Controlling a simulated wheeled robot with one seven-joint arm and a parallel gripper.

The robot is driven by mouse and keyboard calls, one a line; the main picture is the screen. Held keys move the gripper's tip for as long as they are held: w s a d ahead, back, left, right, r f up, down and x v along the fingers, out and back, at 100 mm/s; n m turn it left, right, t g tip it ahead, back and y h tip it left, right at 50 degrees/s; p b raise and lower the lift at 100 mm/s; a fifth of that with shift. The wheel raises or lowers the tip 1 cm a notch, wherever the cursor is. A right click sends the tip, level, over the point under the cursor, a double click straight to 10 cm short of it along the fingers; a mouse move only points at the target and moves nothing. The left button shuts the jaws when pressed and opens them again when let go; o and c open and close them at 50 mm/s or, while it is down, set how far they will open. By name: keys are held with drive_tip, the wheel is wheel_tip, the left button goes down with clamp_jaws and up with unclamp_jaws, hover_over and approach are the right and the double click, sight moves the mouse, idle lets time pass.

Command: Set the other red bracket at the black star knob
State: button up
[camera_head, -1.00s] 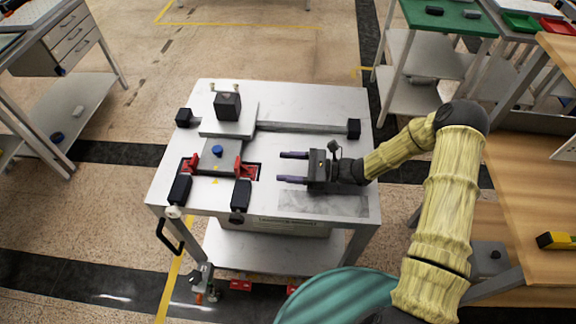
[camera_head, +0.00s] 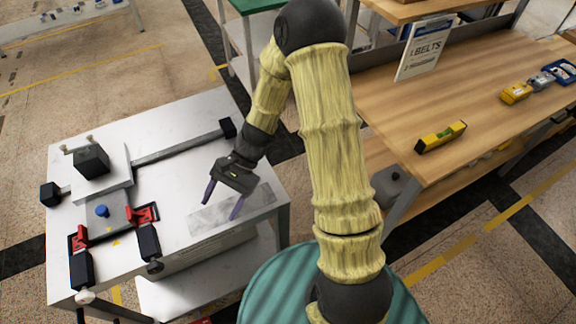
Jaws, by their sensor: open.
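Two red brackets sit on the grey fixture, one at its left (camera_head: 80,239) and one at its right (camera_head: 142,214). A dark knob (camera_head: 155,267) shows at the table's front edge below the right bracket; its star shape is too small to confirm. A white knob (camera_head: 86,297) is below the left bracket. My gripper (camera_head: 222,201) is open and empty, its two purple fingers apart over the grey plate on the table's right part. It is to the right of both brackets, clear of them.
The white table (camera_head: 180,130) carries a blue knob (camera_head: 101,210), a black block (camera_head: 91,160) and a grey rail (camera_head: 178,149) with black ends. A wooden bench (camera_head: 410,110) at right holds a yellow level (camera_head: 441,137) and a sign (camera_head: 424,48).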

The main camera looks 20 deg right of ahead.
drive_tip(key=s+d+r+n+t+h, duration=0.1)
drive_tip(key=d+r+n+t+h, duration=0.2)
drive_tip(key=d, duration=0.5)
drive_tip(key=s+d+r+n+t+h, duration=0.2)
drive_tip(key=d+r+n+t+h, duration=0.2)
drive_tip(key=d+r, duration=0.4)
drive_tip(key=shift+s+d+r+n+h, duration=0.25)
drive_tip(key=shift+n+h, duration=0.25)
drive_tip(key=shift+h, duration=0.2)
wheel_tip(320, 180, up, 8)
drive_tip(key=p, duration=0.7)
drive_tip(key=shift+f+p, duration=0.15)
drive_tip(key=shift+p, duration=0.15)
drive_tip(key=shift+f, duration=0.1)
drive_tip(key=shift+c, duration=0.4)
